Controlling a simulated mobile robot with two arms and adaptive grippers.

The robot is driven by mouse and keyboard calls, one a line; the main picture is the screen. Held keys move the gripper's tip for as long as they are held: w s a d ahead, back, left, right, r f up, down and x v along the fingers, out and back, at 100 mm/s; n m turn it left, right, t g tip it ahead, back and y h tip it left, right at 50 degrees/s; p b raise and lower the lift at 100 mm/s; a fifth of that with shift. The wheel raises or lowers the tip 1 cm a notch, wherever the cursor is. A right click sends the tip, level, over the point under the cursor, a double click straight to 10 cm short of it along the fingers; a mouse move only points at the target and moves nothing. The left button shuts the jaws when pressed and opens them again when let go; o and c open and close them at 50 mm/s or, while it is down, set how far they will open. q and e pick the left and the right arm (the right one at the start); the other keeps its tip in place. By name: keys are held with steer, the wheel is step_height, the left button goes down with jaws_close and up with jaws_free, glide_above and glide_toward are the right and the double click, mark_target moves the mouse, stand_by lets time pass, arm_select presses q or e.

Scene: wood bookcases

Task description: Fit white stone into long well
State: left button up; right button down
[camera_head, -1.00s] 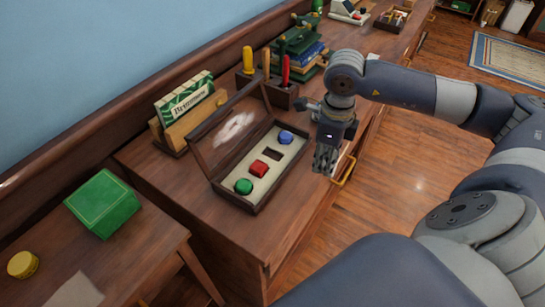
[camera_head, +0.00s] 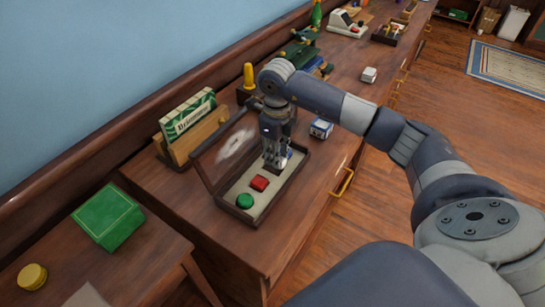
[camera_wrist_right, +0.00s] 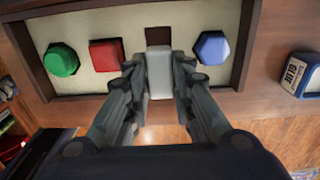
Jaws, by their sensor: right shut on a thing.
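My right gripper (camera_head: 275,164) is over the open wooden case (camera_head: 277,199), pointing down. In the wrist view it (camera_wrist_right: 160,90) is shut on the white stone (camera_wrist_right: 159,74), a pale oblong block. The dark long well (camera_wrist_right: 158,35) shows just beyond the stone's far end, partly covered by it. I cannot tell whether the stone touches the bed. A green stone (camera_head: 245,201), a red stone (camera_head: 259,183) and a blue stone (camera_wrist_right: 212,47) sit in the case's cream bed. In the head view the gripper hides the white stone and the well. My left gripper is not in view.
The case's clear lid (camera_head: 225,151) stands open on its wall side. A small glue box (camera_head: 321,128) is close to the case's right end. A green-and-white box (camera_head: 188,116) on a wooden stand is behind. The desk front edge is clear.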

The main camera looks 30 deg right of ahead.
steer(key=shift+w+a, duration=0.2)
steer(key=shift+w, duration=0.35)
step_height(320, 180, down, 3)
steer(key=shift+s+r+p, duration=0.1)
steer(key=shift+p, duration=0.45)
steer(key=shift+f, duration=0.35)
steer(key=shift+f, duration=0.1)
steer(key=shift+f, duration=0.15)
steer(key=c, duration=1.4)
jaws_free()
